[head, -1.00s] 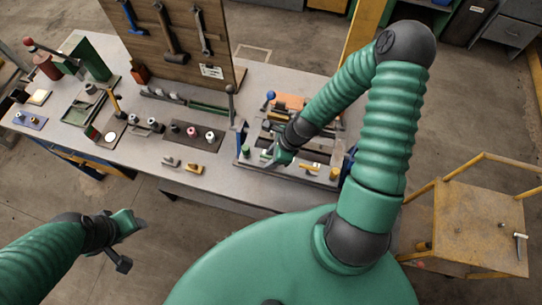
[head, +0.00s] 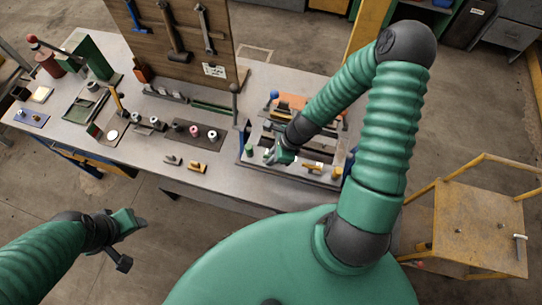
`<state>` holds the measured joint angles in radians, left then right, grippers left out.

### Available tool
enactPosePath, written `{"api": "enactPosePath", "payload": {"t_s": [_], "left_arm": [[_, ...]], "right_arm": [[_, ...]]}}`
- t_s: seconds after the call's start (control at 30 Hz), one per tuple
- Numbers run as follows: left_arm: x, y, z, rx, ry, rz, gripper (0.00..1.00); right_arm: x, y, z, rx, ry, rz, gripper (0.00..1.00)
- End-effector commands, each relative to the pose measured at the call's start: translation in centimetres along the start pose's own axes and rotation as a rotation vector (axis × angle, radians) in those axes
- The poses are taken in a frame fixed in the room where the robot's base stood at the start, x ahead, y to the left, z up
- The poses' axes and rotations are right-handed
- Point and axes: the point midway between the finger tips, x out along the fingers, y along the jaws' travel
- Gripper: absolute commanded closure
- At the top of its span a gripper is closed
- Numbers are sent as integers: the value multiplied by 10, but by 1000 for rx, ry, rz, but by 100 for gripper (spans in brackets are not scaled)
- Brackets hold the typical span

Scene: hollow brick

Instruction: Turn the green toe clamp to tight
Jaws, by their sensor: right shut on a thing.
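The fixture (head: 238,160) is a low tray of metal parts at the right end of the workbench. A green round knob (head: 249,149) shows at its front left, and I take it to be part of the green toe clamp. My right gripper (head: 272,157) is down over the front left of the fixture, just right of this knob. It is shut on a small part there, which looks like the toe clamp's handle; the fingers mostly hide it. My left gripper (head: 136,222) hangs in front of the bench, apart from everything; its jaw gap is unclear.
A yellow knob (head: 336,173) stands at the fixture's front right. A blue-topped lever (head: 273,95) rises behind. Left of the fixture are a dark mat (head: 195,140) with small round parts and a tool board (head: 175,50). A yellow cart (head: 480,235) stands at right.

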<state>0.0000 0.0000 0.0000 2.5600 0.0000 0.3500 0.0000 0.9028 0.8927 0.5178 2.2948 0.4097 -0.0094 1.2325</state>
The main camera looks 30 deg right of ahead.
Motion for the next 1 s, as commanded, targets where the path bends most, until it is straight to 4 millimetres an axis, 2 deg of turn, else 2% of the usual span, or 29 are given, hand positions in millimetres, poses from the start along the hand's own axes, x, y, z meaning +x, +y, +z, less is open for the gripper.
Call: {"api": "enactPosePath", "payload": {"t_s": [0.27, 1.0], "left_arm": [[-5, 0, -1, 0, 0, 0, 50], [-6, 0, -1, 0, 0, 0, 50]], "right_arm": [[-1, 1, -2, -131, 3, 59, 100], [0, 0, -4, -771, 4, 321, 100]]}}
